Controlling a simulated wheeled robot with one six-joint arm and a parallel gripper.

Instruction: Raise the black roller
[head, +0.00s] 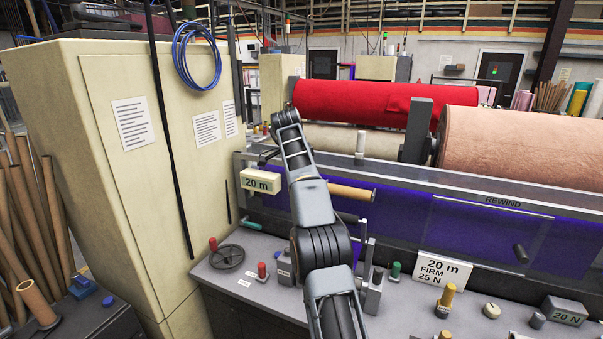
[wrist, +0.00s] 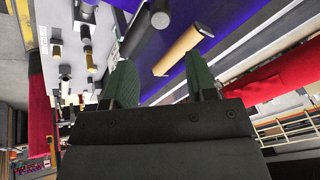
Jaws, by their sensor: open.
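A dark, black-looking roller (head: 347,217) shows in the head view just below a tan roller (head: 350,192), in front of the purple felt (head: 395,215); my arm partly covers it. In the wrist view a dark cylinder (wrist: 134,32), probably the same roller, lies beside the tan roller (wrist: 182,49). My gripper (wrist: 162,72) is open in the wrist view, with its two green fingers spread and nothing between them. The rollers lie beyond the fingertips, apart from them. In the head view my arm rises through the middle, and the fingers cannot be made out.
A grey bench holds a handwheel (head: 227,257), several coloured knobs and a "20 m FIRM 25 N" card (head: 442,272). A "20 m" display (head: 260,182) is left of my arm. A tall beige cabinet (head: 125,170) stands at left. Red (head: 350,103) and pink felt rolls (head: 520,145) lie behind.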

